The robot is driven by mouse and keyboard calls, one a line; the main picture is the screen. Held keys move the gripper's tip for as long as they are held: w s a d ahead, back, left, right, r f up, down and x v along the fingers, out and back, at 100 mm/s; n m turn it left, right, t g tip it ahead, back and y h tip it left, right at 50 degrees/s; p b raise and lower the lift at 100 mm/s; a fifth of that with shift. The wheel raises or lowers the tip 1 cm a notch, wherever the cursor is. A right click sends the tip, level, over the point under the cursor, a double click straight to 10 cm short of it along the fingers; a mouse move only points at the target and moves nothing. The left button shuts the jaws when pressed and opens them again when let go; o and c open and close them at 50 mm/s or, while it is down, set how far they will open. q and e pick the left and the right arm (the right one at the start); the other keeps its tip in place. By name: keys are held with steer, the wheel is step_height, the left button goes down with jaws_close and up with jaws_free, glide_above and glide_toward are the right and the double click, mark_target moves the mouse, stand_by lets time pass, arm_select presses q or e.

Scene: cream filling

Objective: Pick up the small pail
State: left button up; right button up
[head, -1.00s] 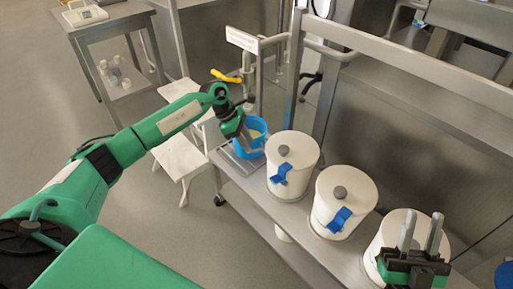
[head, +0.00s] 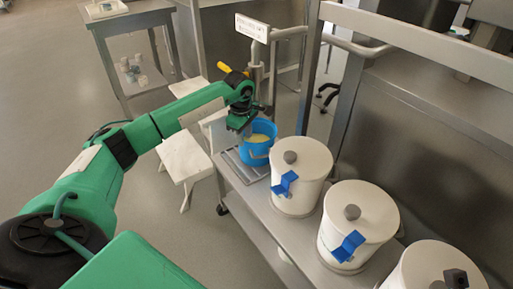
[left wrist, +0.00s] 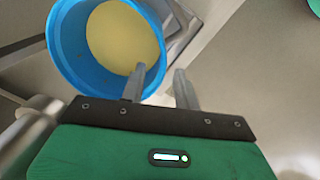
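The small pail is a blue pail (head: 257,153) with pale yellow filling, upright at the left end of the metal bench. In the left wrist view the pail (left wrist: 68,62) is seen from above. My left gripper (head: 243,131) is at its near left rim, pointing down. In the left wrist view the open fingers (left wrist: 160,76) straddle the pail's wall, one over the filling and one outside. A gap shows between fingers and wall, and I cannot tell whether either touches. My right gripper is not clearly seen.
Several white lidded canisters (head: 301,169) with blue taps stand in a row right of the pail. A signed metal post (head: 253,28) and rail rise behind it. A white step stool (head: 184,157) stands on the floor at left. A side table (head: 125,24) is farther back.

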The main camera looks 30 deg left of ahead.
mark_target(246, 145)
arm_select(q)
steer(key=f+b, duration=0.2)
steer(key=f, duration=0.3)
steer(key=shift+w, duration=0.2)
jaws_close()
stand_by(1.1)
steer(key=shift+r, duration=0.1)
